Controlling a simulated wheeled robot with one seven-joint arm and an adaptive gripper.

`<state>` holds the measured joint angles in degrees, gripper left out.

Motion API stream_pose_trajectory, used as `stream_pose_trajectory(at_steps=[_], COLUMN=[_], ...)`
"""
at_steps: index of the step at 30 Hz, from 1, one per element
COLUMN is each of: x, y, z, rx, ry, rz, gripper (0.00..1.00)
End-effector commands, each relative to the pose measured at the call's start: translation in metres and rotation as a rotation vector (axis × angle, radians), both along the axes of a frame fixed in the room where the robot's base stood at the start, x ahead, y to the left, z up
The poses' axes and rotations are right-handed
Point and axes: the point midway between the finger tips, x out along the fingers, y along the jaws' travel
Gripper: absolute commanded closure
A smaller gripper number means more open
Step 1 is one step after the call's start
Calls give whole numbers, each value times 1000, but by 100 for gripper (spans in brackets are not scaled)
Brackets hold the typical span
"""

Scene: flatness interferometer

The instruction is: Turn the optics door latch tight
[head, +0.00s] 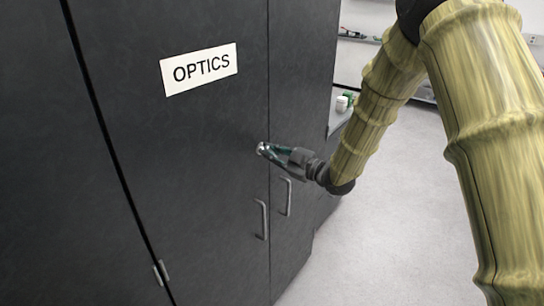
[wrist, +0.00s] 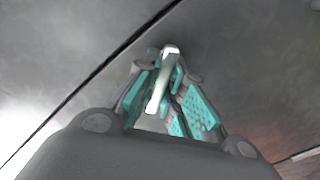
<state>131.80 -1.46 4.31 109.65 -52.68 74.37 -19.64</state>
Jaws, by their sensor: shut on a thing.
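The optics door (head: 190,170) is a dark grey cabinet door with a white OPTICS label (head: 199,70). The latch (wrist: 161,82) is a small pale metal lever near the door seam, seen in the wrist view between my fingers. In the head view only a bright bit of the latch (head: 262,147) shows at my fingertips. My gripper (head: 268,151), with teal finger pads, reaches the door from the right; it also shows in the wrist view (wrist: 166,75). It is shut on the latch. My fingers hide part of the latch and its base.
Two bar handles, one left (head: 261,219) and one right (head: 287,197) of the seam, sit below my gripper. A hinge (head: 161,272) is at the lower left. A counter with small containers (head: 342,103) stands behind at right. The pale floor (head: 400,220) at right is clear.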

Motion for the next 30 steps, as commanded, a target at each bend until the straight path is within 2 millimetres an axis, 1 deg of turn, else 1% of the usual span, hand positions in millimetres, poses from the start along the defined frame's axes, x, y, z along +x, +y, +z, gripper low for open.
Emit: stream_pose_trajectory(at_steps=[6,15,21,30], x=[0,0,-1,-1], y=[-1,0,0,0], z=[-1,-1,-1,-2], rx=[120,254,310,344], ry=[166,351,430,478], rz=[0,0,1,0], gripper=[100,100,100,100])
